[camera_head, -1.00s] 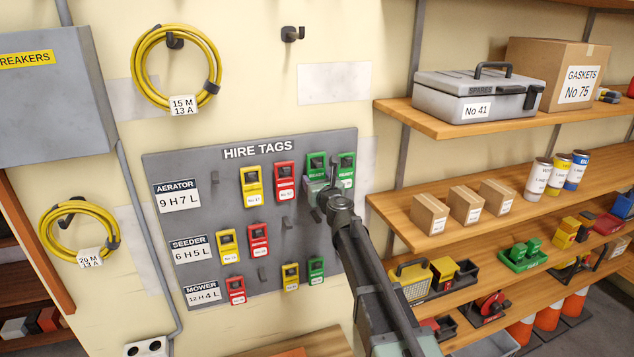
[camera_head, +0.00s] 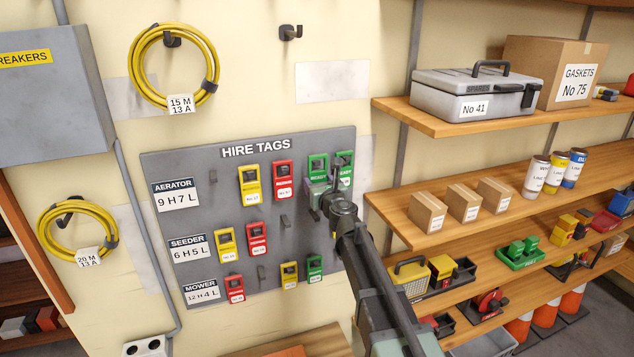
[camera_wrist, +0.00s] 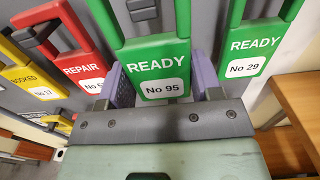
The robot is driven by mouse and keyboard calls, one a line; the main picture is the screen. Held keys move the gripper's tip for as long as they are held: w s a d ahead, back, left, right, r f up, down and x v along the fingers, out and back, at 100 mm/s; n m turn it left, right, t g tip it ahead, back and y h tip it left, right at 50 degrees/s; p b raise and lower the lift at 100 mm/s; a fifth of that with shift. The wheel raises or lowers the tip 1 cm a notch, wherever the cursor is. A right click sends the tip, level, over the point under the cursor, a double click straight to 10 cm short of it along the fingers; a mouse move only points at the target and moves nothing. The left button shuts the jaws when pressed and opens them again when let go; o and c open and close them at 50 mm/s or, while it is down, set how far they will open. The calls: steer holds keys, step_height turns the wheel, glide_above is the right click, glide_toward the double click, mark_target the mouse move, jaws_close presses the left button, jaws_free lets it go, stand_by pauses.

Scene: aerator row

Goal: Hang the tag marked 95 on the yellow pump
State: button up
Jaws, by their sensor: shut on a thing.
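The green tag marked READY No 95 (camera_wrist: 163,68) fills the middle of the wrist view. My gripper (camera_wrist: 162,82) has a purple finger on each side of it and is shut on it. In the head view the tag (camera_head: 318,164) is in the top row of the grey HIRE TAGS board (camera_head: 205,222), with my gripper (camera_head: 318,190) over its lower part. I cannot tell whether the tag is still on its peg. I cannot tell which thing in view, if any, is the yellow pump.
Green tag No 29 (camera_wrist: 253,50) hangs close on the right, and red REPAIR tag (camera_wrist: 80,66) on the left. Wooden shelves (camera_head: 440,126) with boxes and small machines stand to the right. A hose hook (camera_head: 290,33) sticks out above the board.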

steer(key=shift+v, duration=2.8)
